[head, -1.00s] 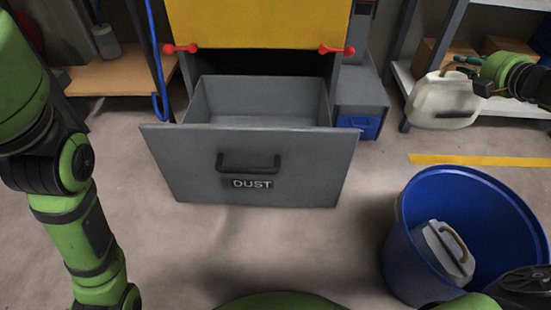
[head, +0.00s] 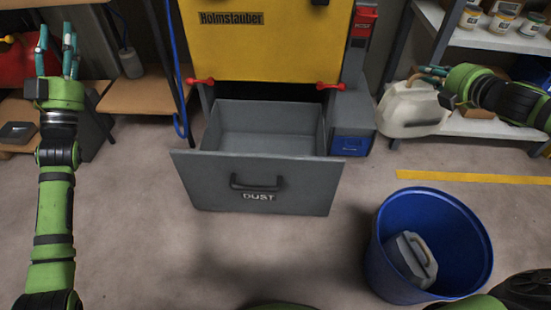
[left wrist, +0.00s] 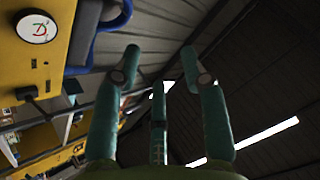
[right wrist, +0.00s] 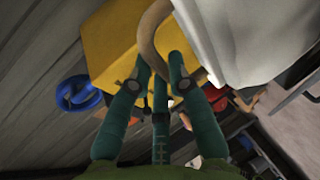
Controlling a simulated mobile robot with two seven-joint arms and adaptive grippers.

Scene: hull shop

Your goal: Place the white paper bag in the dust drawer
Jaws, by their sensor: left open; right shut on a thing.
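The grey dust drawer (head: 256,185), marked DUST, is pulled out below the yellow machine and looks empty. My right gripper (head: 424,78) is shut on the beige handle of a white, jug-like container (head: 405,110), held in the air right of the drawer. The container and its looped handle also show in the right wrist view (right wrist: 250,40). My left gripper (head: 57,45) is open and empty, fingers pointing up, at the far left. The left wrist view shows its spread fingers (left wrist: 160,75).
A blue bin (head: 375,250) with a grey, handled container (head: 408,260) inside stands front right. The yellow machine (head: 260,45) has red knobs above the drawer. A shelf with cans (head: 500,40) is at the right, a wooden shelf (head: 140,95) at the left. Floor before the drawer is clear.

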